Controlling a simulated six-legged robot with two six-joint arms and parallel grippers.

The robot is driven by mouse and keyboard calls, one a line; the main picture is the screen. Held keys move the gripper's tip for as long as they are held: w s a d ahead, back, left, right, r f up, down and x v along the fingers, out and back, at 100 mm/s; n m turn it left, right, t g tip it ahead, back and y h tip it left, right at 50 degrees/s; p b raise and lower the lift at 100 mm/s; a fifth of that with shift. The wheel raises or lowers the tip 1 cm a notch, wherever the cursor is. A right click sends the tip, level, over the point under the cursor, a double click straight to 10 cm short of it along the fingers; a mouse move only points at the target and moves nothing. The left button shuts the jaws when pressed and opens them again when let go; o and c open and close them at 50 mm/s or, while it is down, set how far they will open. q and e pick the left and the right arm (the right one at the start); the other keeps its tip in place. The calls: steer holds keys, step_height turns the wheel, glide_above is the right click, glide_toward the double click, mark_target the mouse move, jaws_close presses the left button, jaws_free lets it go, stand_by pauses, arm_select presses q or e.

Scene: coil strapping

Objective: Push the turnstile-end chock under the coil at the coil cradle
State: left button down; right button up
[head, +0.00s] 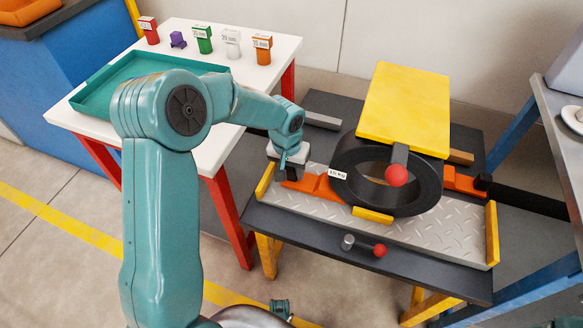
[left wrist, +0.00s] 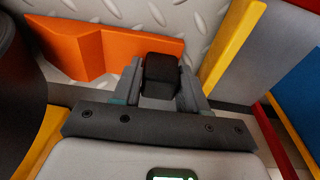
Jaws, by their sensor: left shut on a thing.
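The dark ring-shaped coil (head: 345,158) with a white weight label stands on the diamond-plate bed of the cradle (head: 440,232). An orange chock (head: 318,186) lies at the coil's left side, its inner end close to the coil; I cannot tell if they touch. My left gripper (head: 290,165) is over the chock's outer end. In the left wrist view its fingers are shut on the chock's black grip block (left wrist: 161,74), beside the orange wedge (left wrist: 110,50). A second orange chock (head: 465,183) is at the coil's right side. My right gripper is not in view.
Yellow end stops (head: 491,235) edge the bed. A lever with a red knob (head: 379,250) is in front. A white table (head: 190,123) with a teal tray (head: 95,92) stands left.

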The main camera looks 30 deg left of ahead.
mark_target(303, 180)
arm_select(q)
steer(key=shift+w+d+b, duration=0.2)
steer(key=shift+d, duration=0.55)
steer(key=shift+w+d+b, duration=0.2)
steer(key=shift+d, duration=0.55)
steer(key=c, duration=0.5)
jaws_free()
steer(key=shift+r, duration=0.1)
steer(key=s+a+r+p, duration=0.1)
steer(key=r+p, duration=0.3)
steer(key=r, duration=0.6)
steer(key=s+a+r+p, duration=0.1)
steer(key=r+p, duration=0.3)
steer(key=r, duration=0.7)
steer(key=shift+s+a+p, duration=0.35)
steer(key=shift+s+a, duration=0.05)
steer(key=shift+a, duration=0.15)
